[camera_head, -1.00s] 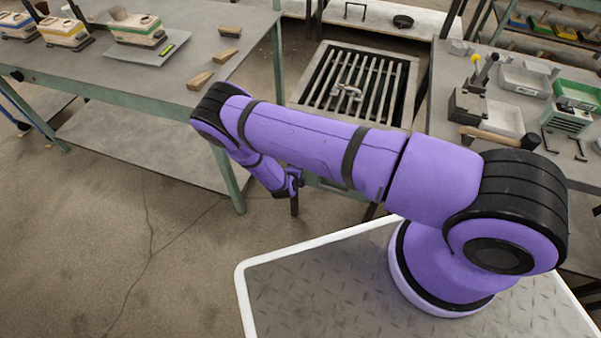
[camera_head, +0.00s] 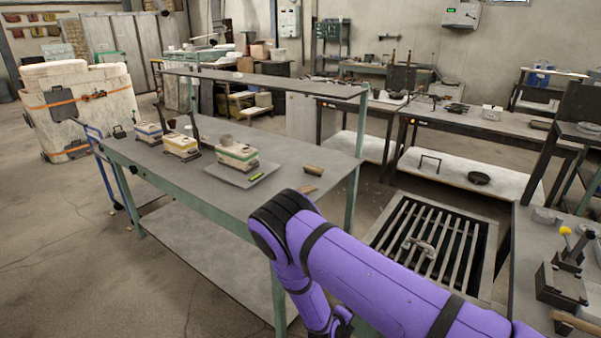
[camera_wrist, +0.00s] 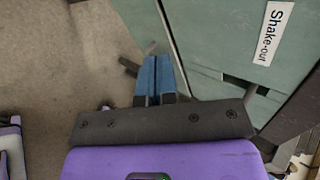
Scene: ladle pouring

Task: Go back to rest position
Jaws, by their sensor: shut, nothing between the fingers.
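My gripper shows in the wrist view (camera_wrist: 154,78) with its two blue fingers together and nothing between them. It points down past a green panel (camera_wrist: 200,45) that carries a white "Shake-out" label (camera_wrist: 274,33). Bare floor shows on the left of that view. In the head view my purple arm is bent at the lower right, in front of the workbench. My fingertips are not clear there, as the wrist is cut by the bottom edge.
A green-edged workbench (camera_head: 310,236) holds several moulding boxes (camera_head: 237,157), and wooden blocks lie on its top. A floor grate (camera_head: 470,237) with a metal casting (camera_head: 418,247) is to its right. A tool bench (camera_head: 525,245) stands at far right. Floor at lower left is clear.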

